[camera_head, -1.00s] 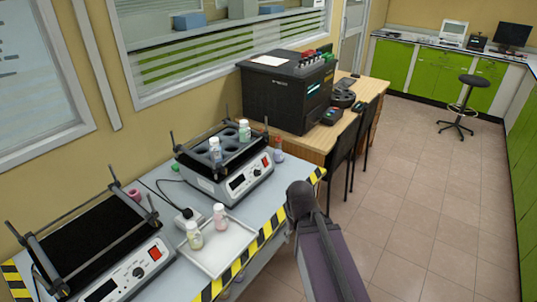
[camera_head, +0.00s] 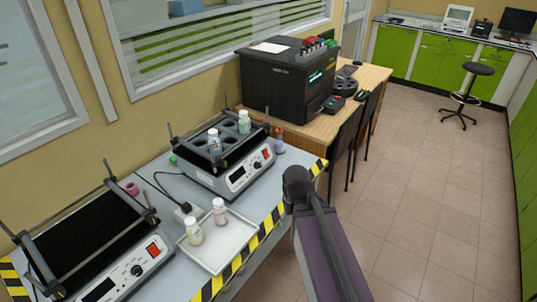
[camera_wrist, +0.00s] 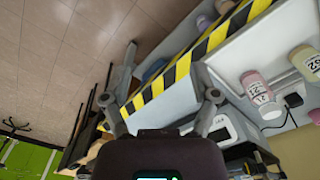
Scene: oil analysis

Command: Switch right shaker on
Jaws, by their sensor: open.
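The right shaker (camera_head: 232,184) stands on the bench in the head view, with a dark rack on top holding a greenish bottle (camera_head: 244,121) and a white-capped bottle (camera_head: 214,140). Its red switch (camera_head: 266,153) is at the right end of the front panel; whether it is lit I cannot tell. My gripper (camera_wrist: 166,68) is open and empty in the wrist view, near the striped bench edge. Part of a white device, likely the right shaker (camera_wrist: 224,130), shows behind the right finger. The head view does not show my fingers, only my arm.
The left shaker (camera_head: 130,270) has a red switch (camera_head: 153,249). A white tray (camera_head: 240,236) holds a yellowish bottle (camera_head: 194,231) and a pink bottle (camera_head: 219,211). A small bottle (camera_head: 278,140) stands right of the right shaker. A black machine (camera_head: 285,85) is behind.

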